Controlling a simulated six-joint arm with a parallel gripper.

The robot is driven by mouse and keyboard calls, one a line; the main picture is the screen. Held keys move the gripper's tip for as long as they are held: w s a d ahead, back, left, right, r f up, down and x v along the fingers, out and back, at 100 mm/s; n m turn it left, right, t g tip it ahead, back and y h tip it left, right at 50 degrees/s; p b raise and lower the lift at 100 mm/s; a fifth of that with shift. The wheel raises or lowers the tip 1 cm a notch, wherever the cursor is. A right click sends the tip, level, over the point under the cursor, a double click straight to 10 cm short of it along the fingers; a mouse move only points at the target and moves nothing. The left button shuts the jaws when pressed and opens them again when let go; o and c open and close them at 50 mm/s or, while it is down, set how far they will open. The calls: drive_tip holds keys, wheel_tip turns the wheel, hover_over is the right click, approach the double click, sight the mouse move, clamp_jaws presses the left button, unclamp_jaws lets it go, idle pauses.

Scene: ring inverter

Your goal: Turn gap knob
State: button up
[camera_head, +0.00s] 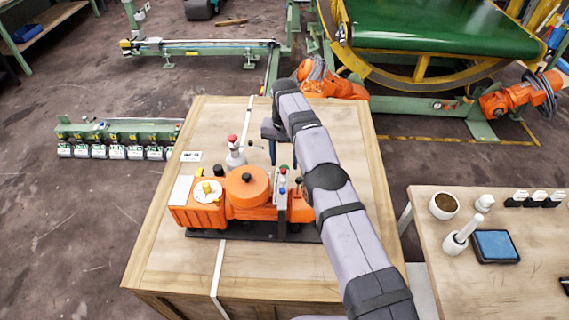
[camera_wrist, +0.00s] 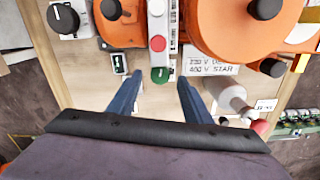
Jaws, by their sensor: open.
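An orange machine (camera_head: 250,210) with a round drum (camera_head: 246,187) stands on a wooden crate top. Several black knobs show on it. In the wrist view, one knob (camera_wrist: 62,18) sits on a pale square plate at the upper left, another (camera_wrist: 110,9) beside it, and others (camera_wrist: 265,9) (camera_wrist: 272,67) at the right. I cannot tell which is the gap knob. My gripper (camera_wrist: 160,82) is open, with its blue fingers apart and nothing held. In the wrist view its tips point toward a narrow grey button box (camera_wrist: 157,22) with red and green buttons.
A white bottle-like part with a red top (camera_head: 235,152) stands behind the machine. The wooden crate top (camera_head: 170,250) is clear at the front. A side table (camera_head: 450,280) at the right holds a cup (camera_head: 443,206) and a blue pad (camera_head: 495,245).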

drive_tip(key=shift+r+p, duration=2.25)
drive_tip(key=shift+r, duration=0.35)
drive_tip(key=shift+d+r, duration=0.2)
drive_tip(key=s+d+r+n, duration=0.1)
drive_tip(key=s+d+r, duration=0.7)
drive_tip(key=s+d, duration=0.3)
drive_tip(key=s+d+f, duration=0.1)
drive_tip(key=s+d, duration=0.2)
drive_tip(key=s, duration=0.9)
drive_tip(key=s+d+f+n, duration=0.1)
drive_tip(key=s+d+f, duration=0.1)
drive_tip(key=s, duration=1)
drive_tip(key=shift+s+d, duration=0.3)
drive_tip(key=shift+d, duration=0.5)
